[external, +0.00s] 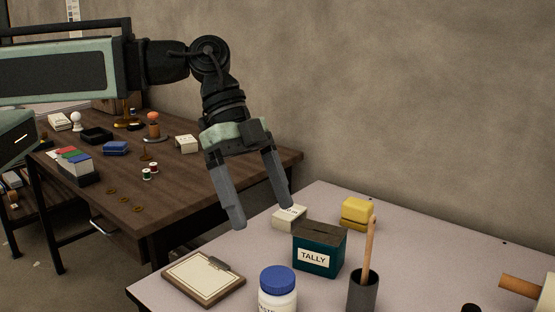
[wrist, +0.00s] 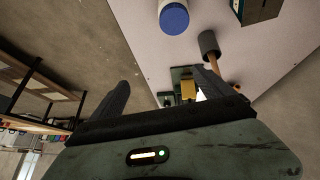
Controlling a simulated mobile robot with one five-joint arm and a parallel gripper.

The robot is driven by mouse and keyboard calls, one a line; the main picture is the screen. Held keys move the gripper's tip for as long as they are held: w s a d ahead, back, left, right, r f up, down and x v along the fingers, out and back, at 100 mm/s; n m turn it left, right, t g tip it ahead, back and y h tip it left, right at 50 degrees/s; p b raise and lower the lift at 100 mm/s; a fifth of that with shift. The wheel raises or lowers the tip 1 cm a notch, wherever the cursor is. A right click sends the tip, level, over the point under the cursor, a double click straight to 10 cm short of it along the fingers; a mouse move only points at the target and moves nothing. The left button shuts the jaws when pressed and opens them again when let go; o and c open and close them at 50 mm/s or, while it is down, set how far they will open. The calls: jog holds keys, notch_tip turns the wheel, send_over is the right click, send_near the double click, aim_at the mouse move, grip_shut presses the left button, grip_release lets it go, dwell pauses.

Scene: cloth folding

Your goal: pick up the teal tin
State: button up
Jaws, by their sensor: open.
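The teal tin (external: 319,256) is a box with a dark lid and a white label reading TALLY. It stands upright on the pale table, right of centre in the external view. In the wrist view what looks like the tin (wrist: 258,10) is cut off by the top edge at the right. My gripper (external: 263,214) is open and empty. It hangs above and to the left of the tin in the external view, apart from it. Its two fingers (wrist: 161,88) also show in the wrist view, with the tin outside the space between them.
A blue-capped jar (external: 277,289) and a dark cup (external: 363,293) with a wooden handle stand in front of the tin. A yellow block (external: 357,213) and a white box (external: 289,217) lie behind it. A clipboard (external: 204,279) lies left. A brown table (external: 190,200) stands beyond.

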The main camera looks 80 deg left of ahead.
jog(key=w+a+f+m+t+h+b, duration=0.1)
jog(key=w+a+f+t+h+b, duration=0.1)
jog(key=w+f+t+b, duration=0.3)
jog(key=n+t+b, duration=0.3)
jog(key=b, duration=1.5)
send_near(309, 229)
jog(key=x, duration=0.5)
jog(key=shift+w+d, duration=0.1)
jog(key=shift+w, duration=0.15)
jog(key=shift+s+a+r, duration=0.1)
jog(key=shift+a, duration=0.3)
jog(key=b+x, duration=0.2)
jog(key=x, duration=0.6)
jog(key=shift+s+d+b, duration=0.15)
jog(key=shift+b, duration=0.2)
jog(key=shift+s, duration=0.1)
jog(key=c, duration=1.8)
